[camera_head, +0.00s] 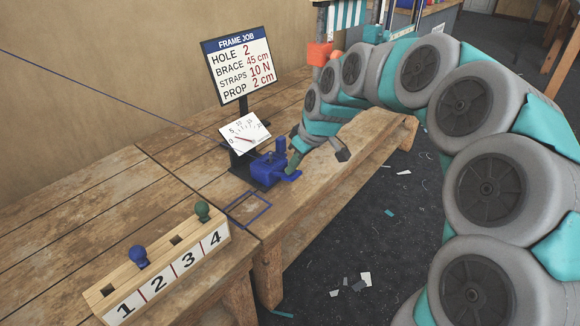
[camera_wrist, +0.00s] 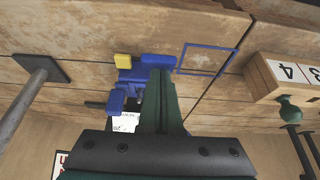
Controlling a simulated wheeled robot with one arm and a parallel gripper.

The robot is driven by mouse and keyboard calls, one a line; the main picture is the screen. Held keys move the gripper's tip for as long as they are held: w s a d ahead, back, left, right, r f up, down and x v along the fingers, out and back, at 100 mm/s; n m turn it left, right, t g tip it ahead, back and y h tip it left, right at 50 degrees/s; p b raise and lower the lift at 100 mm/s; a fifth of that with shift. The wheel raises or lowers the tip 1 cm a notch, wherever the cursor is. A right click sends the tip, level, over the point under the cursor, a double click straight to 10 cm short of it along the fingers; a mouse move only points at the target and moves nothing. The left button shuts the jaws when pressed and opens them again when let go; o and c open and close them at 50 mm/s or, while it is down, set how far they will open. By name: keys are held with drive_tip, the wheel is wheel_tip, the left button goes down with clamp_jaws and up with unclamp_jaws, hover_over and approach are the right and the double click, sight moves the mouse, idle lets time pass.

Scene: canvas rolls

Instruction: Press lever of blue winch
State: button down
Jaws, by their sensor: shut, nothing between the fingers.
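The blue winch (camera_head: 265,172) sits on the wooden bench near its front edge, below a dial gauge (camera_head: 245,133). In the wrist view the winch body (camera_wrist: 130,82) has a blue flat tab (camera_wrist: 158,61) and a yellow tab (camera_wrist: 123,61) side by side on its bench-edge side. I cannot tell for certain which part is the lever. My gripper (camera_head: 292,171) points down at the winch's right side, its fingers together and empty. In the wrist view my gripper (camera_wrist: 160,73) overlaps the blue tab; whether it touches is unclear. The fingers hide part of the winch.
A blue square outline (camera_head: 249,209) lies beside the winch. A numbered wooden block (camera_head: 165,268) holds a blue peg (camera_head: 138,256) and a green peg (camera_head: 202,210). A "FRAME JOB" sign (camera_head: 238,68) stands behind. A taut line runs in from the left.

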drive_tip(key=f+y+b, duration=0.1)
drive_tip(key=b, duration=0.1)
drive_tip(key=s+d+f+t+b, duration=0.1)
drive_tip(key=b, duration=0.1)
drive_tip(key=f+t+y+b, duration=0.1)
drive_tip(key=f+b, duration=0.1)
drive_tip(key=shift+s+d+y, duration=0.15)
drive_tip(key=shift+d+y, duration=0.1)
drive_tip(key=shift+y, duration=0.05)
drive_tip(key=b, duration=0.1)
drive_tip(key=f+t+y+b, duration=0.1)
drive_tip(key=b, duration=0.1)
drive_tip(key=shift+s+d, duration=0.1)
drive_tip(key=shift+d, duration=0.1)
drive_tip(key=shift+y+b, duration=0.3)
drive_tip(key=s+d+r, duration=0.2)
drive_tip(key=d+r, duration=0.1)
drive_tip(key=r, duration=0.2)
drive_tip(key=s+d+r+p, duration=0.1)
drive_tip(key=s+d+r, duration=0.2)
drive_tip(key=r, duration=0.2)
drive_tip(key=shift+d+r, duration=0.15)
drive_tip(key=shift+r, duration=0.2)
drive_tip(key=shift+w, duration=0.1)
idle(0.8)
idle(0.4)
